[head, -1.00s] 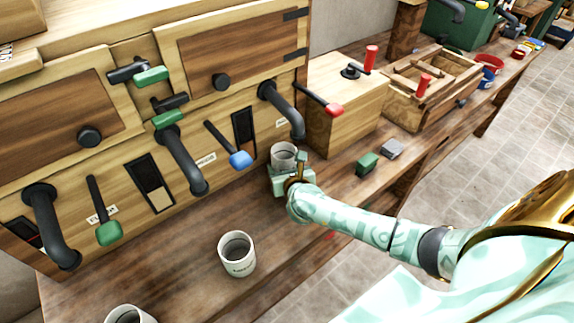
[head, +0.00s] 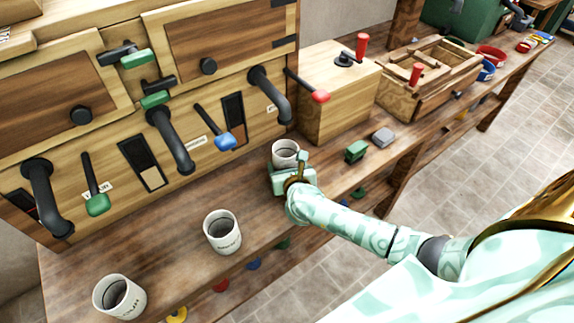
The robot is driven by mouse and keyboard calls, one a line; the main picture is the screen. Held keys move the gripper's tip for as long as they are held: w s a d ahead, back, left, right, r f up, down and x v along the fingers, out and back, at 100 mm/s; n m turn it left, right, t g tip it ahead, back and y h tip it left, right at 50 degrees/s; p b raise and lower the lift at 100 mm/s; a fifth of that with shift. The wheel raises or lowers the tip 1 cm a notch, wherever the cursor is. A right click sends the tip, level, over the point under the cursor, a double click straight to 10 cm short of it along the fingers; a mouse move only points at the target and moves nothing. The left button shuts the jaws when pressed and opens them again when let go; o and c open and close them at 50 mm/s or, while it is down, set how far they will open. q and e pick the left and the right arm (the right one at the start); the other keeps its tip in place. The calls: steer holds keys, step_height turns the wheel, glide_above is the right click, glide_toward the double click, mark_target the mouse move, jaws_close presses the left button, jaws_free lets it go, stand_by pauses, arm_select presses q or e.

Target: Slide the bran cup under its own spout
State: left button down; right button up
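A white cup (head: 285,151) stands on the bench near the right-hand dark spout (head: 272,92), which curves down from the wooden cabinet. The cup is a little in front of the spout's mouth; its label is hidden. My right gripper (head: 293,174) is at this cup, with a finger showing on its right side, and appears shut on it. The far finger is hidden. A second white cup (head: 222,232) stands in the middle, and a third (head: 119,297) at lower left; their labels are too small to read surely. My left gripper is out of view.
A middle spout (head: 172,140) and a left spout (head: 42,195) hang over the bench (head: 170,215). A green block (head: 356,151) and a grey block (head: 383,137) lie right of the cup. A wooden box (head: 336,100) stands behind them.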

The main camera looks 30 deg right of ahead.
steer(key=shift+o, duration=1.2)
steer(key=shift+s+r, duration=0.1)
steer(key=shift+s, duration=0.1)
steer(key=p+v, duration=0.4)
steer(key=v, duration=1.2)
